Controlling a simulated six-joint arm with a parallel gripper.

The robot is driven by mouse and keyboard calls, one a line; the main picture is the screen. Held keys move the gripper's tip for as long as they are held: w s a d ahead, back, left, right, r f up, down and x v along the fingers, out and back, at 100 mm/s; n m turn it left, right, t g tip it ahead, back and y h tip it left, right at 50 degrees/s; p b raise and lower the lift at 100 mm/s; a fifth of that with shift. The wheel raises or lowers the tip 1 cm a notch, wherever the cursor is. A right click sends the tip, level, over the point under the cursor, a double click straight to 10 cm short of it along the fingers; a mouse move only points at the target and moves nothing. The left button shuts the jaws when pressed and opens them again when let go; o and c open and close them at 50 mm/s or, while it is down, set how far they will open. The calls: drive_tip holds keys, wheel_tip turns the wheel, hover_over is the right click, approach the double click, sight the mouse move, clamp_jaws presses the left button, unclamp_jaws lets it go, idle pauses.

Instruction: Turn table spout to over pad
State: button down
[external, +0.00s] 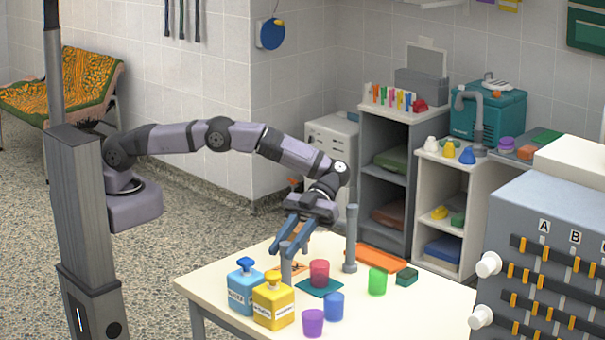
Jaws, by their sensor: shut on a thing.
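A grey post (351,240) rises to the right. Purple (313,322), blue (334,306) and green (377,281) cups, a green block (406,276) and an orange tray (377,258) occupy the table (425,312).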

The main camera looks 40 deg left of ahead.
drive_tip(key=c, duration=1.5)
unclamp_jaws()
drive_tip(key=shift+s+r, duration=0.1)
drive_tip(key=shift+o, duration=0.2)
wheel_tip(320, 180, up, 10)
drive_tip(key=shift+b, duration=0.85)
drive_tip(key=shift+c, duration=0.3)
